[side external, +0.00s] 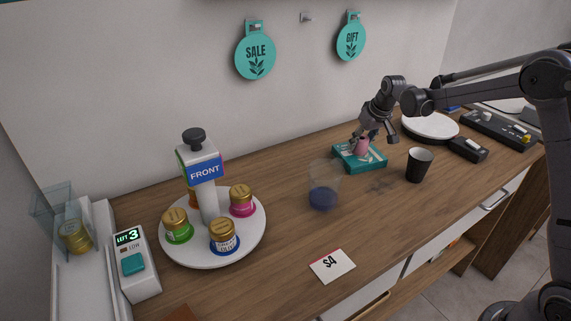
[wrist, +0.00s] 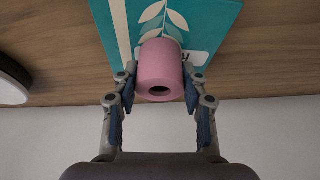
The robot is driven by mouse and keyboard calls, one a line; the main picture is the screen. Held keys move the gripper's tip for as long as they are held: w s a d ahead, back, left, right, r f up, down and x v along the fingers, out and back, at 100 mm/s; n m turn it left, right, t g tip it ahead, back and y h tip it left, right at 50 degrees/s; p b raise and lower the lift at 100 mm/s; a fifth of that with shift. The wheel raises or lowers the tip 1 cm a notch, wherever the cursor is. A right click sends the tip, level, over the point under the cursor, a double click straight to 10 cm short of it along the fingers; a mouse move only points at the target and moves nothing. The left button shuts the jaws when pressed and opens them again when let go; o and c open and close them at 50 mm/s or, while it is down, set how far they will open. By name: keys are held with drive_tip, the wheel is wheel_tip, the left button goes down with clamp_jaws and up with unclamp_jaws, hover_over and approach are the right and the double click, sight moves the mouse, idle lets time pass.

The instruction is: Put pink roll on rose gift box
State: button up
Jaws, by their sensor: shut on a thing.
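The pink roll (side external: 361,147) is a short cylinder with a hole in its end. In the wrist view the pink roll (wrist: 160,66) sits between both fingers of my gripper (wrist: 160,88), which is shut on it. In the side view my gripper (side external: 371,136) is at the roll, over a flat teal box (side external: 372,163) with a pale leaf print and a light band. The teal box (wrist: 213,18) shows behind the roll in the wrist view. I cannot tell whether the roll touches the box top. No rose-coloured box shows.
A glass with dark blue contents (side external: 323,195) and a black cup (side external: 419,165) stand near the box. A white round plate (side external: 430,126) lies to the right. A white turntable (side external: 180,255) with jars is at left. The front counter beside the price card (side external: 332,265) is clear.

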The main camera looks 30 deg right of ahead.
drive_tip(key=o, duration=1.1)
drive_tip(key=shift+o, duration=0.2)
drive_tip(key=d+v, duration=0.1)
drive_tip(key=v, duration=1.1)
drive_tip(key=s+a+r+n+t, duration=0.1)
drive_tip(key=s+a+r, duration=0.2)
drive_tip(key=s+a, duration=0.9)
drive_tip(key=s+a+f, duration=0.1)
drive_tip(key=s+f, duration=0.2)
drive_tip(key=s, duration=0.3)
drive_tip(key=s+a+f+t, duration=0.1)
drive_tip(key=s+a+f, duration=0.1)
drive_tip(key=s, duration=0.5)
drive_tip(key=shift+a+f+n+t+y, duration=0.3)
drive_tip(key=shift+a+f+n+y, duration=0.1)
drive_tip(key=shift+f, duration=0.2)
